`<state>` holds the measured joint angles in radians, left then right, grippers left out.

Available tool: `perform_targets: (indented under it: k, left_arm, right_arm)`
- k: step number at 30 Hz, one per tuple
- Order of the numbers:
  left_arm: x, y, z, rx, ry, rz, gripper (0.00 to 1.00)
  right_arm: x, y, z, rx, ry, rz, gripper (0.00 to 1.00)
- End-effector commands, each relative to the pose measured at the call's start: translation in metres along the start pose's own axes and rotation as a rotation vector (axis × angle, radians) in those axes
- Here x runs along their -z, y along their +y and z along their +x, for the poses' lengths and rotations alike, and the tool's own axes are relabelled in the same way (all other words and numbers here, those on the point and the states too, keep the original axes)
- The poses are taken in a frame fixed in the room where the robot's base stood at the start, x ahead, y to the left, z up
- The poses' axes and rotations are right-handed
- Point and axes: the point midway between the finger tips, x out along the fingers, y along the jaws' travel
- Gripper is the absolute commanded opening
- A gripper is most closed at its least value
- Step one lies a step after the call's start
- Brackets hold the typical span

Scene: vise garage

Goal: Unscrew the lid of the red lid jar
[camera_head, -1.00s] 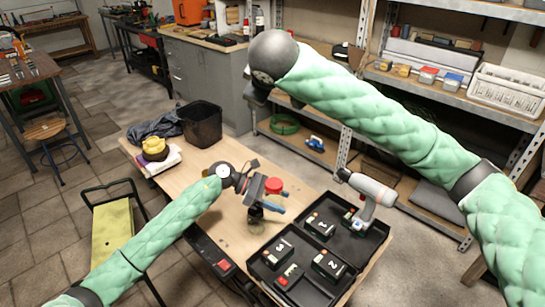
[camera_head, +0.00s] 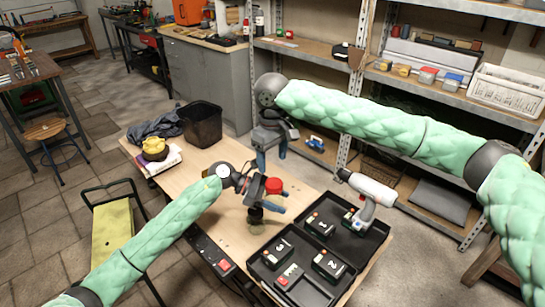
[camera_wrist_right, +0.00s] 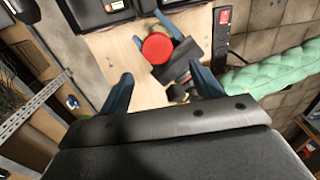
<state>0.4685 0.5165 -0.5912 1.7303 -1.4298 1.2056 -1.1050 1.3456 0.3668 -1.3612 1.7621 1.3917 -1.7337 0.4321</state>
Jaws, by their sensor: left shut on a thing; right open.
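The red lid (camera_head: 273,185) sits on top of the jar, whose body is mostly hidden by my left gripper. My left gripper (camera_head: 266,205) is shut on the jar, just above the wooden table. My right gripper (camera_head: 270,158) is open and empty, pointing down above and behind the jar, apart from it. In the right wrist view, the round red lid (camera_wrist_right: 157,48) shows beyond the blue fingers of my open right gripper (camera_wrist_right: 163,85), with a blue finger of my left gripper beside it.
A black tray (camera_head: 252,262) with numbered boxes and a power drill (camera_head: 368,190) is at the table's right end. A black bin (camera_head: 202,122) and a yellow object (camera_head: 154,149) stand at the far left. The wooden table (camera_head: 190,175) has bare room left of the jar.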

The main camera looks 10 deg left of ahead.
Motion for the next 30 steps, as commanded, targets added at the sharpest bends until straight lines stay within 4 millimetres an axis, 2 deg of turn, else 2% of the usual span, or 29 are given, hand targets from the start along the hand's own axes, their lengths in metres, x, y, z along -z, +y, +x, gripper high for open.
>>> perform_targets:
  k: [5,18,24,30]
  left_arm:
    - [0.000,0.000,0.000,0.000,0.000,0.000,0.00]
    - [0.000,0.000,0.000,0.000,0.000,0.000,0.00]
    - [0.000,0.000,0.000,0.000,0.000,0.000,0.00]
    - [0.000,0.000,0.000,0.000,0.000,0.000,0.00]
  right_arm:
    - [0.000,0.000,0.010,-0.001,0.000,0.021,0.65]
    - [0.000,0.001,0.066,-0.002,0.001,0.020,0.65]
    - [0.000,0.001,0.078,-0.002,0.002,0.020,0.65]
    - [0.000,0.001,0.080,-0.003,0.002,0.020,0.65]
